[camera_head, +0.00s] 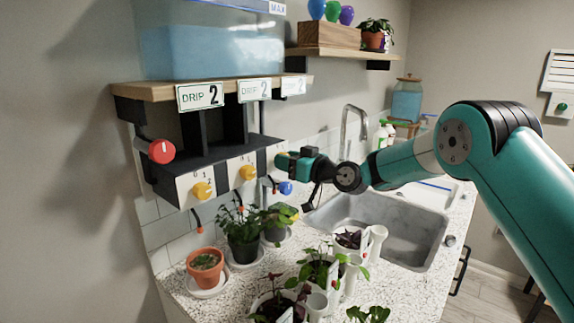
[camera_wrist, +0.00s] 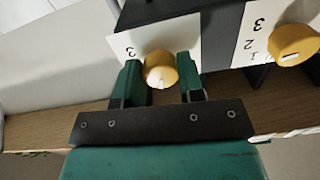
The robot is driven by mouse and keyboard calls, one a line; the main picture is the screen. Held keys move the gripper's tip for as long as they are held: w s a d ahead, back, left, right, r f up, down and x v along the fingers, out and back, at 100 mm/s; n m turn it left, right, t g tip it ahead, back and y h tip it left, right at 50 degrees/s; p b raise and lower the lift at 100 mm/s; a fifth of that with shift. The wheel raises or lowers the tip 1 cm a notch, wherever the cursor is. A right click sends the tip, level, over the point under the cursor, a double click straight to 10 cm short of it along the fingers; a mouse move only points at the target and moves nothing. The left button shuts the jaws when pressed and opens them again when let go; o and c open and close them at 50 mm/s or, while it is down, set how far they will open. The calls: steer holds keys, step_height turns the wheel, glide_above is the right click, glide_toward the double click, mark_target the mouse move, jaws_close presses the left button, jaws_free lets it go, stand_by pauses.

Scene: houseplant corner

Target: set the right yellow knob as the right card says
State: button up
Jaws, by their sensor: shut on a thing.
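The right yellow knob (camera_wrist: 160,68) sits between the two fingers of my gripper (camera_wrist: 163,80) in the wrist view, and the fingers are shut on it. A white mark shows on the knob's lower face, and a printed 3 is visible on the white plate beside it. In the head view my gripper (camera_head: 281,161) is at the right end of the dial panel and hides this knob. The right card (camera_head: 293,86) hangs on the shelf edge above; it is small and I cannot read its number surely.
Two other yellow knobs, left (camera_head: 202,190) and middle (camera_head: 247,173), are on the panel; the middle one also shows in the wrist view (camera_wrist: 293,43). A red knob (camera_head: 161,151) and a blue knob (camera_head: 285,188) stick out nearby. Potted plants (camera_head: 242,228) stand below.

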steer(key=shift+m, duration=6.7)
steer(key=shift+m+t, duration=0.3)
steer(key=shift+t, duration=0.1)
steer(key=o, duration=0.9)
steer(key=shift+b+v, duration=3.1)
steer(key=shift+v, duration=5.6)
